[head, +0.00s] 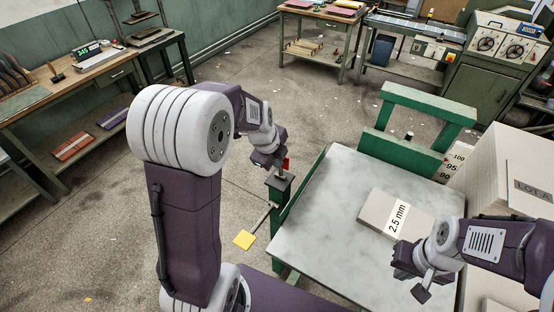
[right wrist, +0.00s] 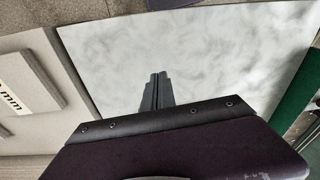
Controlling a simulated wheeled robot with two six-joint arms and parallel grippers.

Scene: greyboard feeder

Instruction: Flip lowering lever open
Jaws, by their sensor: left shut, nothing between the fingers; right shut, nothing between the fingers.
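A small red handle (head: 286,164), which looks like the lowering lever, stands on a grey-topped post at the left edge of the feeder table (head: 318,210) in the head view. My left gripper (head: 272,165) is right beside it, on its left. The gripper is shut and empty. Its tips partly cover the lever's base, and I cannot tell whether they touch it. My right gripper (head: 404,262) is shut and empty near the table's right front. Its closed fingers (right wrist: 156,92) show over the pale tabletop in the right wrist view.
A grey board block (head: 378,207) labelled 2.5 mm lies on the table. A green frame (head: 428,103) stands at its far edge. A tall board stack (head: 488,160) stands at right. A yellow pedal (head: 244,240) is low on the left. The floor beyond is mostly clear.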

